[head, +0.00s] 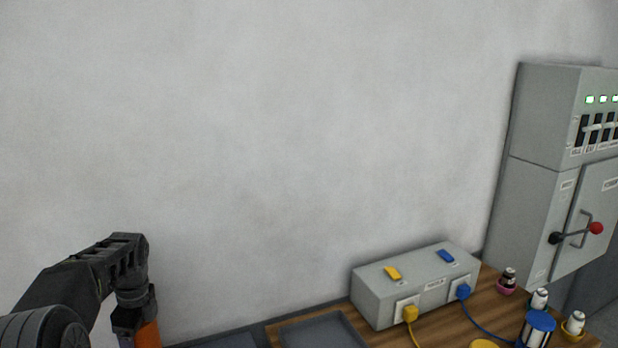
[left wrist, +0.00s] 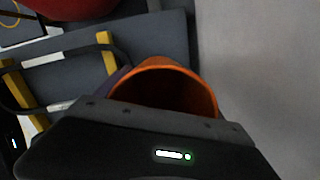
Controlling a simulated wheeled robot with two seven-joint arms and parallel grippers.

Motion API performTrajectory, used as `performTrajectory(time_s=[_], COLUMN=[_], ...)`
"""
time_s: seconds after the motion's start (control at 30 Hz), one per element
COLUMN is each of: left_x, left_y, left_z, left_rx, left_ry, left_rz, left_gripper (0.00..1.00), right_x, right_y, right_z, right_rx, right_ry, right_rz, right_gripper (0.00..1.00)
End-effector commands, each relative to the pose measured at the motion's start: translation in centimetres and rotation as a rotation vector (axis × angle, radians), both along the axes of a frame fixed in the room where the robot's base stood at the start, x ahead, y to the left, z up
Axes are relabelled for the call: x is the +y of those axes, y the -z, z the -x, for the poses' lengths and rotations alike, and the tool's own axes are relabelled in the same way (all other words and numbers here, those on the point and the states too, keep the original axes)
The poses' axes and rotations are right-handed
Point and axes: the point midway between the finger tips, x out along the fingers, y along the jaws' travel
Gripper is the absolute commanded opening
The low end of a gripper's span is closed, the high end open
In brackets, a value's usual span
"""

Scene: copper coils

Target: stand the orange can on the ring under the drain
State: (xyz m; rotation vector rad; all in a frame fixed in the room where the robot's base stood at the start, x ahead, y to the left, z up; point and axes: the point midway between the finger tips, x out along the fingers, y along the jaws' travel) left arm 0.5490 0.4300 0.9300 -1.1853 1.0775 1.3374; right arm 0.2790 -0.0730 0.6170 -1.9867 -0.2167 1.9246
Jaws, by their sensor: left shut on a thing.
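The orange can (left wrist: 172,78) shows in the left wrist view with its open mouth toward the camera, right at my left gripper, which is shut on it. In the head view a strip of the orange can (head: 147,335) shows at the bottom edge, below my left gripper (head: 135,338). The fingertips are mostly cut off there. My right gripper is in neither view. I cannot make out the ring or the drain.
A grey tray (head: 318,333) lies left of the box. A grey cabinet (head: 535,170) stands right. Yellow posts (left wrist: 107,52) show in the left wrist view.

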Motion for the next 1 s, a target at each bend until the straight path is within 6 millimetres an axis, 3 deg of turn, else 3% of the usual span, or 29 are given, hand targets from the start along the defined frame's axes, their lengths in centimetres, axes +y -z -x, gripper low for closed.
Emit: performTrajectory(time_s=[0.3,0.7,0.8,1.0], left_x=[-8.4,-19.1,-21.0,-22.9], left_y=[1.3,2.7,2.9,3.2], left_z=[-0.6,0.9,1.4,2.1], left_rx=[0.002,0.003,0.002,0.001], left_ry=[-0.475,-1.171,-1.305,-1.454], left_rz=[-0.001,-0.001,0.000,0.000], left_gripper=[0.31,0.31,0.31,0.31], right_x=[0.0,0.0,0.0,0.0], right_y=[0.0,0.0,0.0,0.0], right_z=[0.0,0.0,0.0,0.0], right_rx=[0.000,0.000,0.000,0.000], right_ry=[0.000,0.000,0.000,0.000], right_rz=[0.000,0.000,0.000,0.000], right_gripper=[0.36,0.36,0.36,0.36])
